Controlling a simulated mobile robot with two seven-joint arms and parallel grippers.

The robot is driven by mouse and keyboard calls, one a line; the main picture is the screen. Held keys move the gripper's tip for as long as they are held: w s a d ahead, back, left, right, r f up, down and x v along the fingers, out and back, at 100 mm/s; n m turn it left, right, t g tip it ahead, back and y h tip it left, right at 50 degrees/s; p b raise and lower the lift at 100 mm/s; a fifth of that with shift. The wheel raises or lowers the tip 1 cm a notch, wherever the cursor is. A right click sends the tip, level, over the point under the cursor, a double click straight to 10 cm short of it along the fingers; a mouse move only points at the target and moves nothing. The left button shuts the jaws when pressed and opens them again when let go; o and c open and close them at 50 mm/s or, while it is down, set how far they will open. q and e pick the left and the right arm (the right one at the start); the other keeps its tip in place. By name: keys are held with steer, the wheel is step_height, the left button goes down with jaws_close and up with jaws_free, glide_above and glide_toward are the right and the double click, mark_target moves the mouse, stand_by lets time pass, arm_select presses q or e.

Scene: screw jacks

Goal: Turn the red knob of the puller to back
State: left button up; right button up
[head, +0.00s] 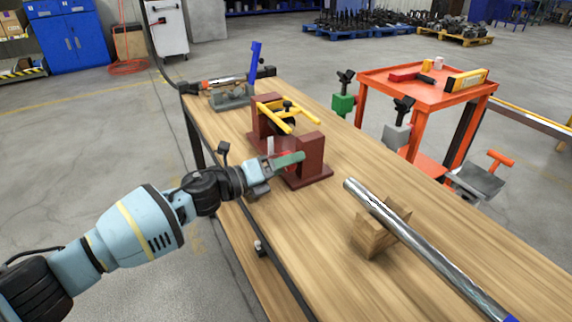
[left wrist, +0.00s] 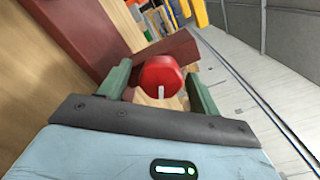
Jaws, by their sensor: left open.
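The puller (head: 289,118) has yellow arms and rests on maroon supports (head: 309,158) on the workbench. Its red knob (left wrist: 162,76) shows large in the left wrist view, with a white mark pointing down in that picture. My left gripper (head: 287,160) is at the near maroon support in the head view. It is open, with its green fingers on either side of the knob in the left wrist view. In the head view the gripper mostly hides the knob. My right gripper is not in view.
The wooden workbench (head: 335,218) carries a shiny metal tube (head: 420,245) on a wooden V-block (head: 372,237) at the right. A grey vise-like tool with a blue handle (head: 254,62) stands at the far end. An orange cart (head: 425,92) stands behind the bench.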

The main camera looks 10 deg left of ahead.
arm_select(q)
steer(key=c, duration=1)
steer(key=shift+o, duration=0.2)
steer(key=n+p, duration=0.2)
steer(key=p, duration=0.1)
steer(key=shift+r, duration=0.25)
steer(key=shift+n+p, duration=0.35)
steer(key=shift+n, duration=0.25)
steer(key=shift+n+p, duration=0.9)
steer(key=shift+n, duration=0.1)
steer(key=shift+f+n+p, duration=0.1)
steer(key=shift+n+p, duration=0.45)
steer(key=shift+n, duration=0.25)
